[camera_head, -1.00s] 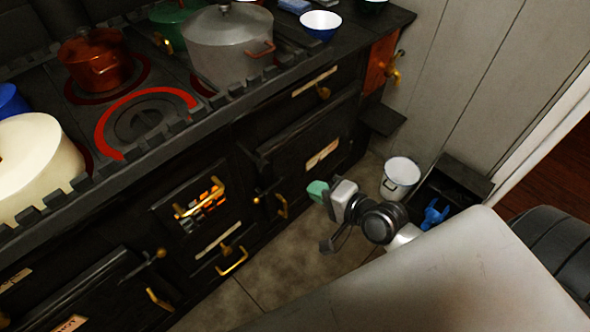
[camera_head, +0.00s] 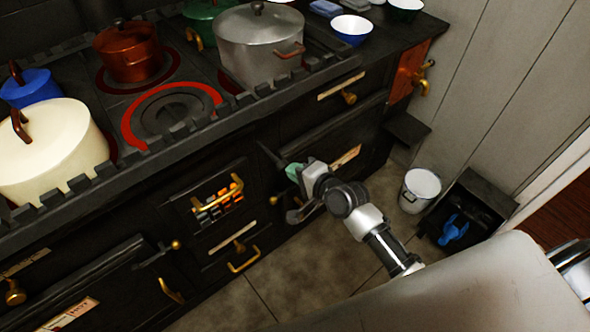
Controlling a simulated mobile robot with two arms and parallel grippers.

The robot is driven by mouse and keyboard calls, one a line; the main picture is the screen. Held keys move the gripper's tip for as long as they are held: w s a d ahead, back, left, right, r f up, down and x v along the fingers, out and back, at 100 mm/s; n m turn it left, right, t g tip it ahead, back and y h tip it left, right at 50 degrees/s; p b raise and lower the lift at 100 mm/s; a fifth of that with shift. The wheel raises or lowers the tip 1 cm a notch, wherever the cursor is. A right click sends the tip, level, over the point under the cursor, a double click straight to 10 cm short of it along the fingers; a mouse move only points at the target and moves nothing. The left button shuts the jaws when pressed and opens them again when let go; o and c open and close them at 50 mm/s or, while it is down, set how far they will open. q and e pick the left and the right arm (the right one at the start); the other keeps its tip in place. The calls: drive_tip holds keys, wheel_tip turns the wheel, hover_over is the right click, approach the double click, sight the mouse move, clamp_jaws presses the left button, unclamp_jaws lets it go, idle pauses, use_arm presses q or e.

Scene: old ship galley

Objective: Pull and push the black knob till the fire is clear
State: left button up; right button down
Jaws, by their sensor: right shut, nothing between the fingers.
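The fire (camera_head: 219,203) glows orange behind the small barred grate in the black stove front. A brass handle (camera_head: 217,193) crosses the grate. I cannot clearly make out a black knob; a dark part (camera_head: 268,154) sticks out of the stove front right of the grate, and I cannot tell what it is. My right gripper (camera_head: 291,172), with green fingertips, is shut and empty. It is in front of the stove, right of the grate and close to that dark part; I cannot tell whether they touch. My left gripper is not in view.
The black stove (camera_head: 80,220) carries a cream pot (camera_head: 60,150), a copper pot (camera_head: 130,52) and a grey pot (camera_head: 258,48). Brass taps and handles stick out of its front. A white bucket (camera_head: 419,190) and a dark box (camera_head: 467,215) stand on the floor at right.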

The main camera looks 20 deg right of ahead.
drive_tip(key=shift+w, duration=0.25)
drive_tip(key=w, duration=0.2)
drive_tip(key=w+a, duration=0.1)
drive_tip(key=w, duration=0.1)
drive_tip(key=w+a, duration=0.1)
drive_tip(key=w, duration=0.1)
drive_tip(key=shift+w+a, duration=0.25)
drive_tip(key=shift+w, duration=0.05)
drive_tip(key=shift+r, duration=0.25)
